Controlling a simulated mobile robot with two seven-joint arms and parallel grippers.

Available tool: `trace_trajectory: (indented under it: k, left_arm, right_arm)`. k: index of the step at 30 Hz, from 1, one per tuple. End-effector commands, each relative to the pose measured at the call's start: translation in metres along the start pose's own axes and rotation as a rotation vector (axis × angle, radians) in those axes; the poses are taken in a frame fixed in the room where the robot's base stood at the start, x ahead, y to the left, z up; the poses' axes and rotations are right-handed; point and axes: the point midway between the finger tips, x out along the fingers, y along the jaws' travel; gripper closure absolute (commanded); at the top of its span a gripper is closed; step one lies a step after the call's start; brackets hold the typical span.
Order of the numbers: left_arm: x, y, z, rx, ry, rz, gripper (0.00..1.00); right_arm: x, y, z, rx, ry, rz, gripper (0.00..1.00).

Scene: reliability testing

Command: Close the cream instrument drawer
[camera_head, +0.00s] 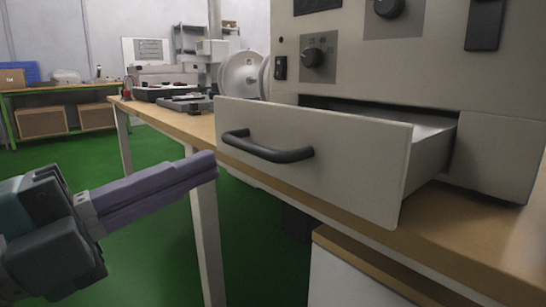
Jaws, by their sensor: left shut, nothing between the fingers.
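The cream instrument drawer (345,165) stands pulled out from the front of a cream instrument cabinet (400,65). It has a dark bar handle (267,150) on the left part of its front. A dark gap shows above the drawer, and its right side wall is exposed. My left gripper (208,165) is shut and empty, with its purple-grey fingers together. Its tips show just left of the drawer front in the picture, below and left of the handle; I see no clear contact. My right gripper is not in view.
The cabinet stands on a wooden-topped table (172,122) with pale legs. Dark equipment (165,92) and a white round device (242,75) sit farther along it. A green-framed bench (62,88) with cardboard boxes stands at the back left. The green floor (150,150) between is open.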

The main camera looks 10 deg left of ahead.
Motion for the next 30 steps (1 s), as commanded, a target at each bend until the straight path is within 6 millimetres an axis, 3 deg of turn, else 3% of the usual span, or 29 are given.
trace_trajectory:
  k: [7, 23, 30]
  left_arm:
    - [0.027, 0.0, 0.0, -0.001, 0.0, -0.001, 1.0]
    - [0.035, 0.0, 0.0, -0.002, -0.001, 0.0, 1.0]
    - [0.076, 0.006, 0.001, -0.002, 0.001, -0.002, 1.0]
  right_arm:
    - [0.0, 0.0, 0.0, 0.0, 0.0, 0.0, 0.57]
    - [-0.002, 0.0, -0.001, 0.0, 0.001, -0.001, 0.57]
    - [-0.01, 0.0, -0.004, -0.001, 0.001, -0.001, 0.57]
